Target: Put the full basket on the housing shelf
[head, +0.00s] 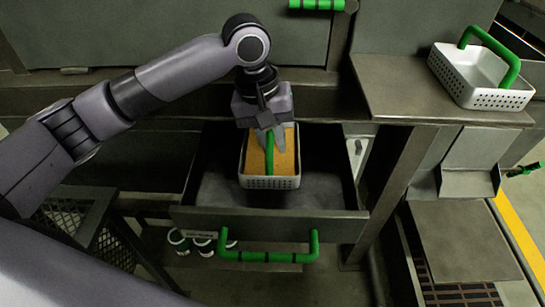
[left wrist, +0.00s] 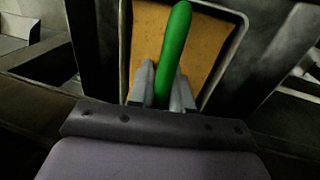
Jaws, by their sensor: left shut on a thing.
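The full basket (head: 271,182) is a white perforated basket with an orange-brown fill and a green handle. It is in the open drawer (head: 275,226); I cannot tell whether it touches the drawer floor. My left gripper (head: 268,139) comes down from above and is shut on the green handle. The left wrist view shows the handle (left wrist: 176,45) between the two fingers (left wrist: 165,95), with the fill (left wrist: 146,38) behind it. The shelf (head: 425,88) is a flat grey plate at the upper right. My right gripper is not in view.
An empty white basket (head: 478,77) with a green handle stands on the right of the shelf; the shelf's left part is bare. The drawer's green handle (head: 268,256) sticks out in front. Several small cans (head: 203,243) show below. A post (head: 400,170) stands right of the drawer.

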